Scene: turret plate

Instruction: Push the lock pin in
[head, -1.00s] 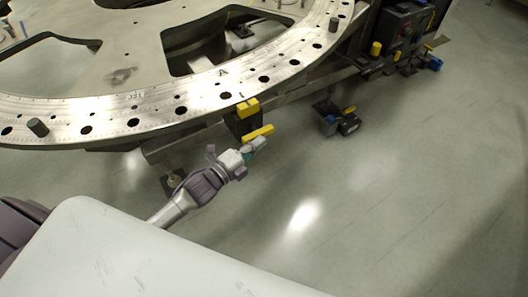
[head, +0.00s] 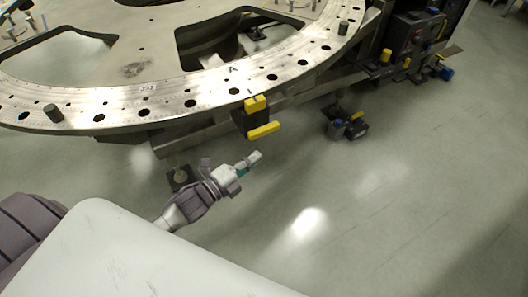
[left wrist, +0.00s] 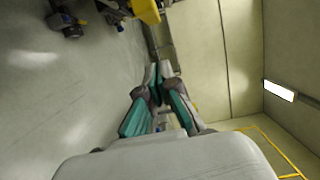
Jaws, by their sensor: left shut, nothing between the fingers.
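The big steel turret plate (head: 150,108) with a ring of holes fills the upper left of the head view. A black lock housing (head: 240,120) sits at its front rim, with a yellow block (head: 256,103) on top and a yellow bar (head: 263,131) sticking out in front. I cannot tell how deep the lock pin sits. My left gripper (head: 254,158) is shut and empty, below the yellow bar and apart from it. In the left wrist view my left gripper (left wrist: 158,72) shows closed fingertips, with a yellow part (left wrist: 146,10) beyond them at the top edge. My right gripper is out of view.
A black and yellow device (head: 345,127) is right of the lock, below the plate. A dark control box (head: 410,45) with yellow knobs stands at the upper right. Open floor (head: 400,220) lies at the right.

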